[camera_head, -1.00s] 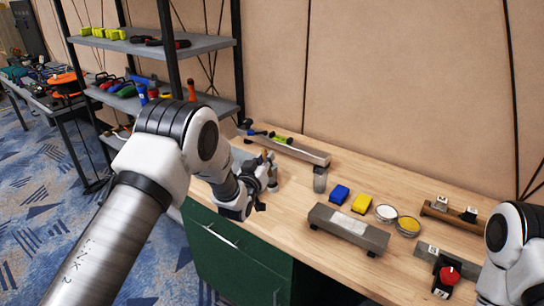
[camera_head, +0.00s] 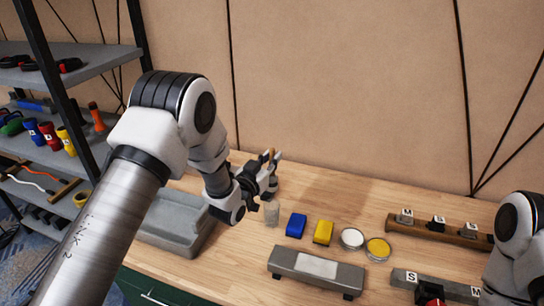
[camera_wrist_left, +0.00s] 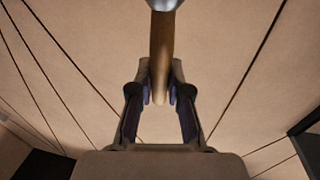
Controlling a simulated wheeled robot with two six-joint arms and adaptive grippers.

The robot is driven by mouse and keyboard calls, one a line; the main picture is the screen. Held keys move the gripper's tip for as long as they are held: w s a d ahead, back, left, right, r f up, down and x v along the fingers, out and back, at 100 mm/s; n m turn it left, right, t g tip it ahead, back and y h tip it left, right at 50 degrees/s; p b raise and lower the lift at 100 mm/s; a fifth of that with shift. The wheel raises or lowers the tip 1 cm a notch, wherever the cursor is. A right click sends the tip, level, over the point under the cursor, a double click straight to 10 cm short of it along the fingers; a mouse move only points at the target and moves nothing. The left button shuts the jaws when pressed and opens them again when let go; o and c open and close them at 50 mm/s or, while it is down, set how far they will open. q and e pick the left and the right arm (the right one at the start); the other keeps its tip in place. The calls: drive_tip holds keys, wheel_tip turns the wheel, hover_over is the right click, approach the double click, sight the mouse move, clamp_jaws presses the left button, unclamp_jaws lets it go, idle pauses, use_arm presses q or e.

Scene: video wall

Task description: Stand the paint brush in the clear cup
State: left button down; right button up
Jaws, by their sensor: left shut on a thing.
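The paint brush shows best in the left wrist view, as a brown wooden handle (camera_wrist_left: 161,55) with a metal part at the top edge; its bristles are out of frame. My left gripper (camera_wrist_left: 159,92) is shut on the handle. In the head view, this gripper (camera_head: 272,170) is just above and behind the clear cup (camera_head: 271,211) in the picture, with the brush's brown handle (camera_head: 270,155) showing small between its fingers. The cup stands upright on the table and looks empty. Whether the brush is over the cup's mouth I cannot tell. My right gripper is not visible; only its arm shows.
Right of the cup are a blue block (camera_head: 296,225), a yellow block (camera_head: 323,232) and two round tins, white (camera_head: 352,238) and yellow (camera_head: 378,248). A grey bar (camera_head: 316,270) lies in front. A grey tray (camera_head: 168,222) is at left. Lettered racks stand at right.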

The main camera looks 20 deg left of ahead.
sight(271, 188)
use_arm(q)
drive_tip(key=f, duration=0.1)
drive_tip(key=f+b, duration=0.1)
drive_tip(key=f, duration=0.1)
drive_tip(key=shift+w+a+f, duration=0.2)
drive_tip(key=shift+w+f, duration=0.05)
drive_tip(key=shift+w, duration=0.1)
drive_tip(key=shift+s+d+f+b, duration=0.1)
drive_tip(key=shift+s+f+b, duration=0.15)
drive_tip(key=shift+f+b, duration=0.3)
wheel_tip(271, 188, down, 4)
drive_tip(key=b, duration=0.2)
drive_tip(key=shift+w+r+b, duration=0.15)
drive_tip(key=shift+b, duration=0.25)
wheel_tip(271, 188, down, 2)
drive_tip(key=shift+f+b, duration=0.1)
drive_tip(key=shift+b, duration=0.85)
drive_tip(key=shift+f+b, duration=0.5)
drive_tip(key=shift+f, duration=0.15)
